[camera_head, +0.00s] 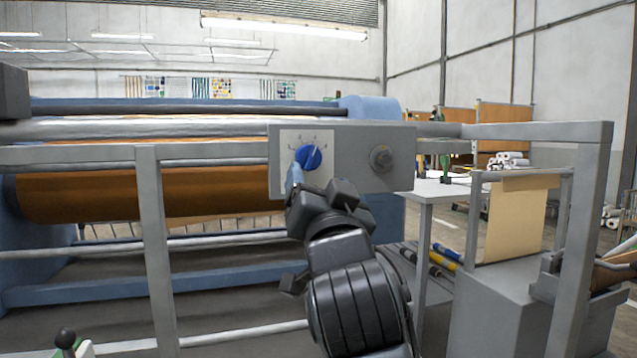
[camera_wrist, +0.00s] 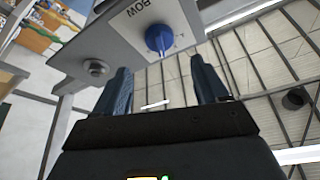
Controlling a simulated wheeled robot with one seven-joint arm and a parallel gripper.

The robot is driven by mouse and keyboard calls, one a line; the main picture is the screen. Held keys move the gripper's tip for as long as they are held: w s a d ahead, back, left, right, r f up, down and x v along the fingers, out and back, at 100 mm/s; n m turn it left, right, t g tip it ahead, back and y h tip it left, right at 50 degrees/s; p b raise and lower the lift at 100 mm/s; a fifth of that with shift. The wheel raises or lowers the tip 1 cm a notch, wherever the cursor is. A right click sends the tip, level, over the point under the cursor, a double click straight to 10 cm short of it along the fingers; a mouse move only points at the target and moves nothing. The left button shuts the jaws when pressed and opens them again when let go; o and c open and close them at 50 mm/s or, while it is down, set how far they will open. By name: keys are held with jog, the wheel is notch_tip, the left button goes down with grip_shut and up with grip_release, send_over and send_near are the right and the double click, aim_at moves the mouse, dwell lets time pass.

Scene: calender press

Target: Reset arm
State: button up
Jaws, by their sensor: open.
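My gripper (camera_head: 295,178) is raised in front of the grey control panel (camera_head: 345,150) of the press, its fingertips just below and left of the blue knob (camera_head: 308,157). In the wrist view my gripper (camera_wrist: 162,82) is open, with its two blue fingers apart and nothing between them. The blue knob (camera_wrist: 158,38) shows beyond the fingertips, seemingly apart from them, though the exact gap is hard to tell. My dark arm comes up from the bottom of the head view and hides part of the area below the panel.
A round grey button (camera_head: 381,158) sits right of the knob. Grey rails and a post (camera_head: 156,240) stand before the press with its brown roller (camera_head: 100,195). A white table (camera_head: 440,188) and a grey frame (camera_head: 585,220) stand at right.

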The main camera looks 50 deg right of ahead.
dwell(0.4)
jog(key=s+a+f+n+t+y, duration=0.15)
jog(key=a+f+n+y, duration=0.3)
jog(key=f, duration=0.45)
jog(key=s+a+f+n+t+y, duration=0.1)
jog(key=s+a+f+n+y, duration=0.25)
jog(key=f, duration=0.55)
jog(key=s+a+f+n+g+y, duration=0.2)
jog(key=s+a+f+n+y, duration=0.4)
jog(key=s+f, duration=0.65)
jog(key=s+a+f+m+g, duration=0.1)
jog(key=s+a+f, duration=0.1)
jog(key=s, duration=0.5)
jog(key=s+a+f+g, duration=0.1)
jog(key=s+a, duration=0.1)
jog(key=s, duration=0.6)
notch_tip(320, 180, up, 16)
jog(key=p, duration=1.6)
jog(key=shift+w+r+y, duration=0.25)
jog(key=shift+w+y, duration=0.1)
jog(key=shift+y, duration=0.05)
jog(key=shift+c, duration=0.3)
